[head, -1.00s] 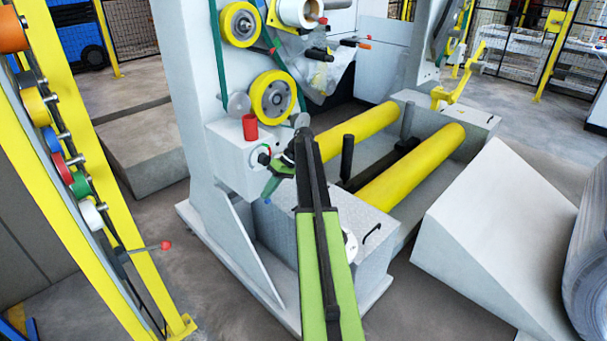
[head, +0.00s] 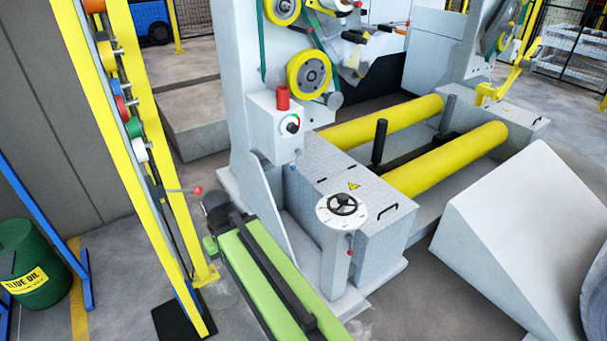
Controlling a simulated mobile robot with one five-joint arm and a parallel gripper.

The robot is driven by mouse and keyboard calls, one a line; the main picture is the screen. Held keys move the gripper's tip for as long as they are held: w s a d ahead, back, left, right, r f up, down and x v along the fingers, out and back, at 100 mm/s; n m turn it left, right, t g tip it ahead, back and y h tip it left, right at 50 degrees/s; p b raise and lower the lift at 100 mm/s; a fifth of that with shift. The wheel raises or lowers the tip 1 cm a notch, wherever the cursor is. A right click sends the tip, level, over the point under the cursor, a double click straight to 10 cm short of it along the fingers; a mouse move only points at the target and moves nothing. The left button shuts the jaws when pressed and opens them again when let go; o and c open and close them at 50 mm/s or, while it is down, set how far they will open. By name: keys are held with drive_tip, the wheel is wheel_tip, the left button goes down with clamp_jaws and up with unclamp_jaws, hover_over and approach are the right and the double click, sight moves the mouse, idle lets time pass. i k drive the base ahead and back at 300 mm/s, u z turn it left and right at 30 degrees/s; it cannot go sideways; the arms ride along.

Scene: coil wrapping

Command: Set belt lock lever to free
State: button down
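A thin lever with a red ball knob (head: 197,190) sticks out to the right from the yellow post frame on the left. It lies about level. I take it for the belt lock lever, but no label on it can be read. My green arm reaches up from the bottom, and its dark end joint is just right of and below the knob. My gripper (head: 210,245) is mostly hidden behind that joint, with only a bit of green showing. Its fingers cannot be made out, nor whether it touches anything.
The yellow frame (head: 92,100) carries several coloured rollers. A green oil drum (head: 35,265) is at the far left. Floor shows between frame and machine.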

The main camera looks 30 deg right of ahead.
sight(298, 152)
drive_tip(key=k, duration=1.15)
drive_tip(key=z, duration=0.35)
drive_tip(key=i, duration=1.5)
drive_tip(key=u, duration=0.45)
drive_tip(key=i, duration=0.75)
drive_tip(key=u, duration=0.1)
